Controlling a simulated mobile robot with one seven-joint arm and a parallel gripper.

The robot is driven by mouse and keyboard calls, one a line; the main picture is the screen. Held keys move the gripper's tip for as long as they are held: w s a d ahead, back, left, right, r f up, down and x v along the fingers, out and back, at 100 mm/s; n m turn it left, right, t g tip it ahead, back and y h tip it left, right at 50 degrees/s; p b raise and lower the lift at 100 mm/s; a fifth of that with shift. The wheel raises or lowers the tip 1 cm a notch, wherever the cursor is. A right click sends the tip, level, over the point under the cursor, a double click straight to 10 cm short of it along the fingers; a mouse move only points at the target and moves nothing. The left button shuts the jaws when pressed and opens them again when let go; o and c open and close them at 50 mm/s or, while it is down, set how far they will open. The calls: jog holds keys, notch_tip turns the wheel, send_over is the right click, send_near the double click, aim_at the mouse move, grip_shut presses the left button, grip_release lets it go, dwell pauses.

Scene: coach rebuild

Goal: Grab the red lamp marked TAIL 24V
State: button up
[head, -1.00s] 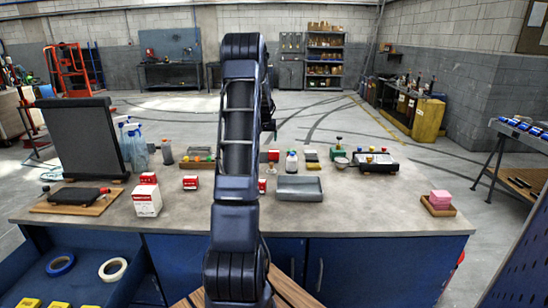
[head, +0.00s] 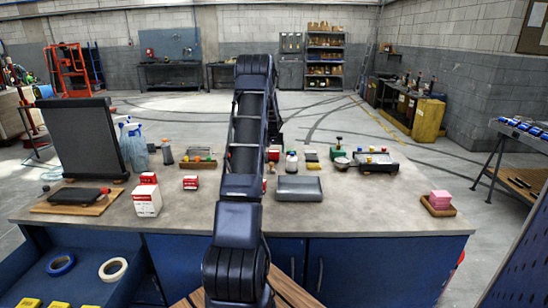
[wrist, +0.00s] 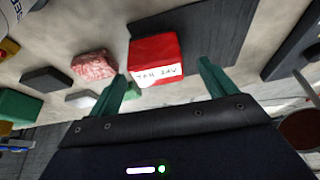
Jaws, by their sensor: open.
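In the wrist view, a red block-shaped lamp (wrist: 156,56) has a white label with handwriting that looks like TAIL 24V. It lies over a dark flat panel. My gripper (wrist: 161,72) is open, its two green fingers apart, with the lamp showing between and beyond the fingertips. I cannot tell how far the lamp is from the fingers; no grip is visible. In the head view my arm hides the gripper, and I cannot tell which red item there is this lamp.
In the wrist view, a reddish speckled block (wrist: 94,64), a black block (wrist: 47,79) and a green block (wrist: 18,105) lie to the left. In the head view, red-and-white boxes (head: 148,202) and a grey case (head: 299,188) stand on the workbench (head: 350,215), whose front right is mostly clear.

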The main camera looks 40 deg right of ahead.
aim_at(274, 151)
jog(key=x, duration=0.4)
jog(key=shift+s+d, duration=0.1)
jog(key=c, duration=1.1)
jog(key=shift+r, duration=0.1)
